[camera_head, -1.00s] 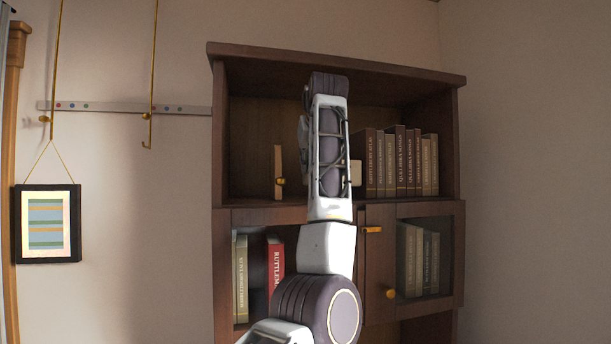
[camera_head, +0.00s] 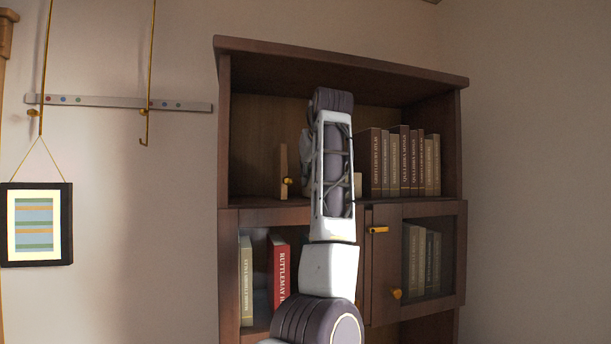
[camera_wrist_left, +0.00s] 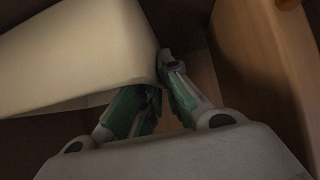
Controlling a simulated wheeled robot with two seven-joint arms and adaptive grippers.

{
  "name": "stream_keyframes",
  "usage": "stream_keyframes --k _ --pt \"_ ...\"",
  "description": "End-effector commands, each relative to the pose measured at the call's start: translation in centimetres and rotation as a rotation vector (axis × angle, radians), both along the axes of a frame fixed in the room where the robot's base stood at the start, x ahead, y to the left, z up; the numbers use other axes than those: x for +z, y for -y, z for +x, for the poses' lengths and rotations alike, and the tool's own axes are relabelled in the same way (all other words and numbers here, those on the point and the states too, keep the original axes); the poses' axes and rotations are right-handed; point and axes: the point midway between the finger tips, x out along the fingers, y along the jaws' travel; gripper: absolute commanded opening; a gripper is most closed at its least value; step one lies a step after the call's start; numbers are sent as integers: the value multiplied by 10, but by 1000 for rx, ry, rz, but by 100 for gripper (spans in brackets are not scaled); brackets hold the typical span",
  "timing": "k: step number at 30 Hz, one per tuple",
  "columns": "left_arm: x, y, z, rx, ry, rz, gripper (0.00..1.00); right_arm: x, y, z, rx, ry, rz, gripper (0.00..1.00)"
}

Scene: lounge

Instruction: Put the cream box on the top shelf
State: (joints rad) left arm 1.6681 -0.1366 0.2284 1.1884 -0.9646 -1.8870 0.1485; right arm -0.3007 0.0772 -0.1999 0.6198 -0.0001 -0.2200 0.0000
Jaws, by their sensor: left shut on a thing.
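The cream box (camera_wrist_left: 75,55) fills the upper left of the left wrist view. My left gripper (camera_wrist_left: 163,85), with green pads, is shut on the box's near edge. In the head view only a small pale part of the box (camera_head: 357,184) shows to the right of my left forearm, low in the top shelf opening. My forearm hides the gripper and the rest of the box there. The top shelf (camera_head: 258,205) is the open upper compartment of the dark bookcase. I cannot tell whether the box touches the shelf board. My right gripper is not in view.
An upright wooden piece with a yellow knob (camera_head: 283,170) stands on the shelf left of my arm. A row of books (camera_head: 395,162) stands on the right. Below are a red book (camera_head: 279,268) and a glass-fronted door (camera_head: 433,262). Bare shelf lies at the far left.

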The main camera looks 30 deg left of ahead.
Motion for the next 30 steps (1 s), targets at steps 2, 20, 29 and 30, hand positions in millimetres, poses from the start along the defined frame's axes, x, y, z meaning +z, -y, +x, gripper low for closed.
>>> stream_keyframes --k 2,20,29,30 --pt "1 1 0 -1 2 1 0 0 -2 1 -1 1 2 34" --pt "-3 1 0 -1 -1 1 28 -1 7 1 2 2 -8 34" --pt "-2 1 0 -1 0 0 28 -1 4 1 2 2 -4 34" --pt "-2 1 0 -1 0 0 28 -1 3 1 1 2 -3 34"
